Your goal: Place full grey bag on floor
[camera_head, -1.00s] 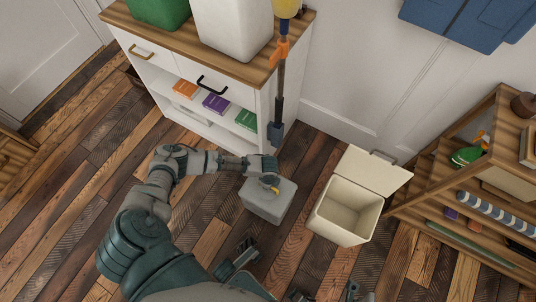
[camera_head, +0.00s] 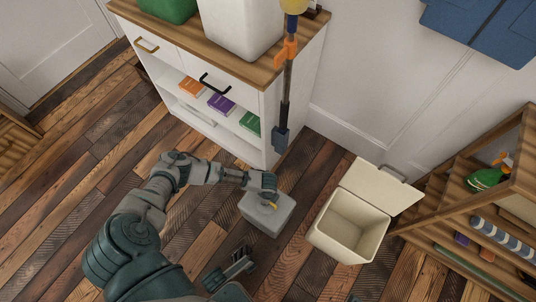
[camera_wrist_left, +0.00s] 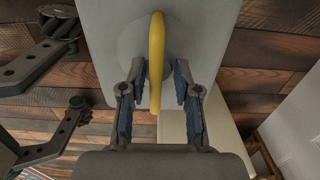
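The grey bag (camera_head: 267,216) is a boxy light-grey shape with a yellow handle (camera_head: 271,205) on top. It appears to stand on the plank floor (camera_head: 175,265) in front of the white cabinet, left of the cream bin. My left gripper (camera_head: 265,190) is directly over its top, at the handle. In the left wrist view, the yellow handle (camera_wrist_left: 156,60) runs between the two blue-padded fingers (camera_wrist_left: 160,95), with a gap on each side, so the gripper is open around it. The bag's contents are hidden.
A cream bin (camera_head: 345,237) with its lid open stands just right of the bag. The white cabinet (camera_head: 240,107) with books is behind, with an orange-clipped pole (camera_head: 285,95) at its corner. A wooden shelf (camera_head: 455,213) stands at right.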

